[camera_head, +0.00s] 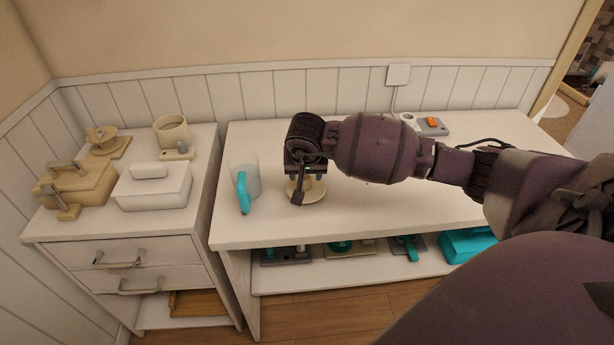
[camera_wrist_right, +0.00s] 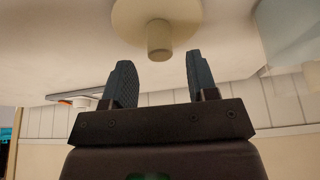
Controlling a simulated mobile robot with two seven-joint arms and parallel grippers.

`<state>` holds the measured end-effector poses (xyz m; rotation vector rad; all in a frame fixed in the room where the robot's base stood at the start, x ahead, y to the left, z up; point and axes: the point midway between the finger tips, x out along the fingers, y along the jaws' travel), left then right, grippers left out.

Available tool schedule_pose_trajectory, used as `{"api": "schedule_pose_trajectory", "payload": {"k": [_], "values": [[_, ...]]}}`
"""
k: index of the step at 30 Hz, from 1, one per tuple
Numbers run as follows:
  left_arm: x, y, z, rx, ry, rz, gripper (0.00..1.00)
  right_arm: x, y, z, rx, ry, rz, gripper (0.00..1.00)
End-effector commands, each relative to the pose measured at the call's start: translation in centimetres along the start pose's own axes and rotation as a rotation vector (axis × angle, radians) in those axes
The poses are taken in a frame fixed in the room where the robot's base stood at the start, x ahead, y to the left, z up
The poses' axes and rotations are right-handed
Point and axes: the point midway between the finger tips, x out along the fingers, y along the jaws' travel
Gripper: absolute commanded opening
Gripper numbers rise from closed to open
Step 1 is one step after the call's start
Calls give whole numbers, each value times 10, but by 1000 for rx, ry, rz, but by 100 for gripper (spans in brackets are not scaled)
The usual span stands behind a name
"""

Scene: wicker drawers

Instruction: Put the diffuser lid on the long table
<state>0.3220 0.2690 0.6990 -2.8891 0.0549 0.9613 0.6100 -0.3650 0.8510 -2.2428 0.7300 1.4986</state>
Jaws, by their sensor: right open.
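A round cream lid with a knob, which looks like the diffuser lid (camera_head: 316,190), lies on the white long table (camera_head: 400,205), partly hidden by my right gripper (camera_head: 300,192). In the right wrist view the lid's disc (camera_wrist_right: 185,12) and its short round knob show just beyond the fingertips. My right gripper (camera_wrist_right: 158,62) is open, with a finger to either side of the knob's line and nothing held between them. The knob appears just ahead of the tips. My left gripper is not in view.
A clear pitcher with a teal handle (camera_head: 243,190) stands close left of my right gripper. A grey item with an orange part (camera_head: 433,124) lies at the table's back. Several objects sit on the lower shelf. A drawer cabinet (camera_head: 130,235) with wooden items stands left.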

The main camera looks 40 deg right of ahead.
Motion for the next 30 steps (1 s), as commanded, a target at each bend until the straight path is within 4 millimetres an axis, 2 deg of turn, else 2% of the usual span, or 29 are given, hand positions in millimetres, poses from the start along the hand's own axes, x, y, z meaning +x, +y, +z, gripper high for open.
{"api": "schedule_pose_trajectory", "payload": {"k": [1, 9, 15, 19, 20, 23, 25, 27, 30], "values": [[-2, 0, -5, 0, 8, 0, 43, -16, 0, -4, -3, 10, -4, 53], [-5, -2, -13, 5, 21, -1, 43, -62, 0, -2, -2, 5, -1, 53], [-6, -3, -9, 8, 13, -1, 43, -80, 0, -1, -1, 2, 0, 53], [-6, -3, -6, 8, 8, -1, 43, -78, -4, 11, 17, -40, -27, 53], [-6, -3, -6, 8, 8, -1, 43, -76, -6, 19, 32, -68, -45, 53], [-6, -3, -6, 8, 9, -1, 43, -64, -22, 62, 122, -229, -145, 53], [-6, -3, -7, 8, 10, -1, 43, -60, -38, 102, 233, -399, -237, 53], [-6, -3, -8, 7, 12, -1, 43, -63, -54, 143, 381, -597, -326, 53], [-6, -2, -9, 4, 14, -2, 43, -78, -74, 190, 624, -890, -418, 53]]}}
